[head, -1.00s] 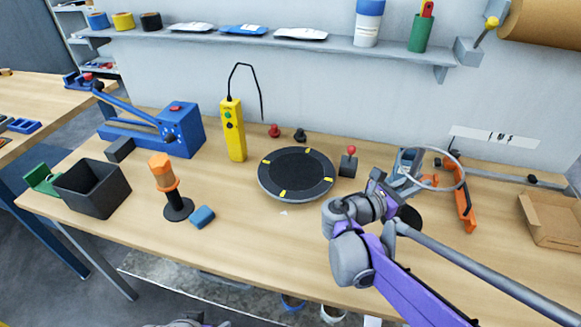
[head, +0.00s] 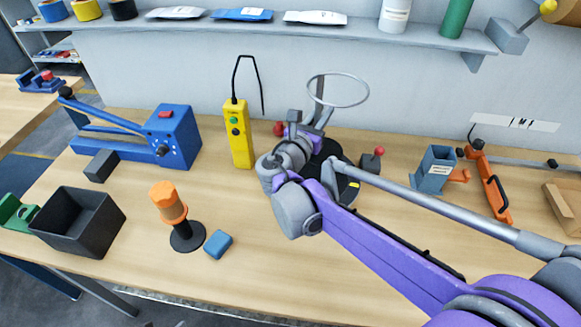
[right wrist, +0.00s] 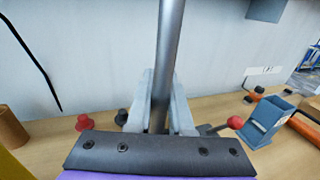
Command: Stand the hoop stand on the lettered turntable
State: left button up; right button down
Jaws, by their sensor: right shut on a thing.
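The hoop stand (head: 338,91), a thin grey ring on a pole, is held upright by my right gripper (head: 318,122). In the right wrist view its grey pole (right wrist: 170,45) stands between the fingers of the right gripper (right wrist: 161,112), which are shut on it. The stand's foot is hidden. The turntable (head: 349,186), a dark disc with yellow marks, lies behind my right arm and is mostly covered by it. No letters can be read on it. The stand appears over or behind the disc; I cannot tell whether it touches. My left gripper is not in view.
A yellow pendant control (head: 237,133) stands left of the turntable, and a red-knobbed box (head: 371,161) stands close on its right. A blue-grey holder (head: 435,169) is further right. A blue block (head: 218,244) and an orange-topped tool (head: 168,204) sit front left. The front middle is clear.

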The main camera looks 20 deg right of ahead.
jog(key=shift+w+a+f, duration=0.35)
jog(key=shift+w+f, duration=0.1)
jog(key=shift+s+f+b, duration=0.1)
jog(key=shift+f+b, duration=0.7)
jog(key=shift+f, duration=3.6)
jog(key=shift+f, duration=0.15)
jog(key=c, duration=0.8)
grip_release()
